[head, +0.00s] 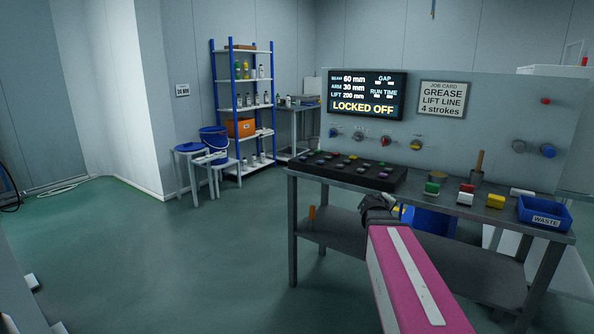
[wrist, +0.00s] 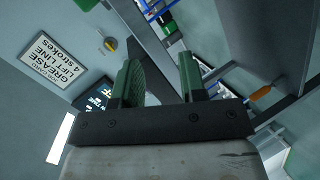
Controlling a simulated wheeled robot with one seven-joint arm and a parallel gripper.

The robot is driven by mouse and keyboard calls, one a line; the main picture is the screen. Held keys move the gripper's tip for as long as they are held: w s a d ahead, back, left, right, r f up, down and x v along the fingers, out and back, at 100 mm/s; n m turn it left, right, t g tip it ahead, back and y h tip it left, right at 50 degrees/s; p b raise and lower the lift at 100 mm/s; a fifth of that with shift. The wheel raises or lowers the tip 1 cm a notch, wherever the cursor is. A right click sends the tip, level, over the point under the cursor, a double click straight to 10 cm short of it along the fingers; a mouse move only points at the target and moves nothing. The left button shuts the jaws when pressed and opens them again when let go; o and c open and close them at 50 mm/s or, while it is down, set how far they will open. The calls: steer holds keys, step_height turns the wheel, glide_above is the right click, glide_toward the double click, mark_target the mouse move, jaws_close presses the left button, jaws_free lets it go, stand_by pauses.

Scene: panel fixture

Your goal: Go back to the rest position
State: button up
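My gripper (head: 378,206) is at the front edge of the metal bench (head: 450,215), at the end of my pink arm. In the wrist view my gripper (wrist: 158,78) has its two green fingers clearly apart with nothing between them. The fingertips point past the bench, and no contact shows. In the head view the fingers are small and dark, so their exact height against the bench top is hard to tell.
The panel's display (head: 367,95) reads LOCKED OFF; a job card (head: 443,98) hangs beside it. The bench bears a black button tray (head: 355,172), several coloured blocks and a blue WASTE bin (head: 544,213). An orange handle (head: 312,215) shows below.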

steer(key=s+a+f+m+g+y, duration=0.2)
steer(key=s+a+f+g+y, duration=0.2)
steer(key=s+a+f, duration=0.4)
steer(key=s+a+f+m+g+y, duration=0.3)
steer(key=s+a+f+g+y, duration=0.2)
steer(key=s+a+f, duration=0.3)
steer(key=s+f+g, duration=0.1)
steer(key=s+f, duration=0.2)
steer(key=f, duration=0.3)
steer(key=shift+s+a+f+m, duration=0.25)
steer(key=shift+s+m, duration=0.05)
steer(key=shift+s, duration=0.05)
